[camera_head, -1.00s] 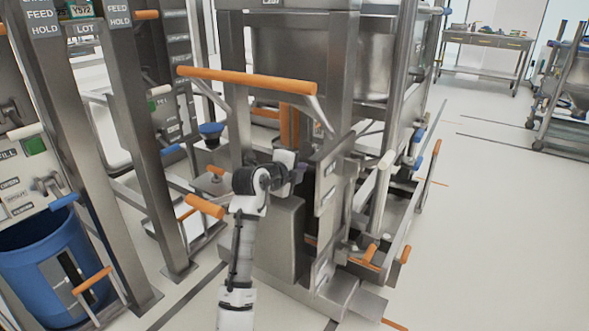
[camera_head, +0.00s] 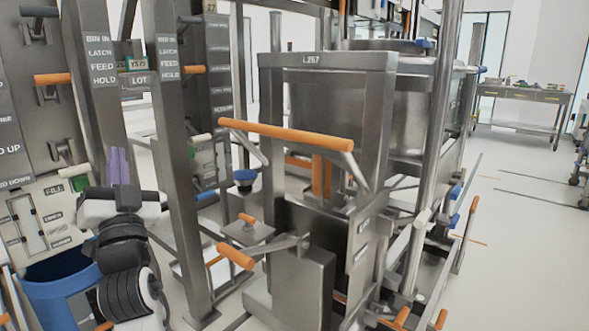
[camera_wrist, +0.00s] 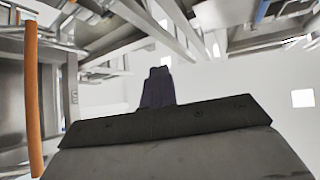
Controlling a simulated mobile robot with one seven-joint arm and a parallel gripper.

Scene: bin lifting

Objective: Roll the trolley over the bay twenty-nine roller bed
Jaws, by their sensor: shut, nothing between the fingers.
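A steel trolley (camera_head: 378,62) with an orange push bar (camera_head: 285,134) stands in the middle of the head view, and a large steel vessel shows behind its frame. A plate on its top beam is too small to read surely. My gripper (camera_head: 119,165) is at the left of the head view, raised, pointing up, well left of the push bar and apart from it. Its purple fingers are together and empty. In the wrist view the fingers (camera_wrist: 157,88) show dark and closed, with an orange bar (camera_wrist: 32,100) at the left edge. I cannot make out a bay twenty-nine marking or roller bed.
Steel posts (camera_head: 172,150) with latch, feed and hold labels stand just behind my arm. A blue drum (camera_head: 62,300) is at the lower left, partly hidden by my arm. An orange-gripped lever (camera_head: 236,257) juts left of the trolley. Open floor (camera_head: 520,230) lies to the right.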

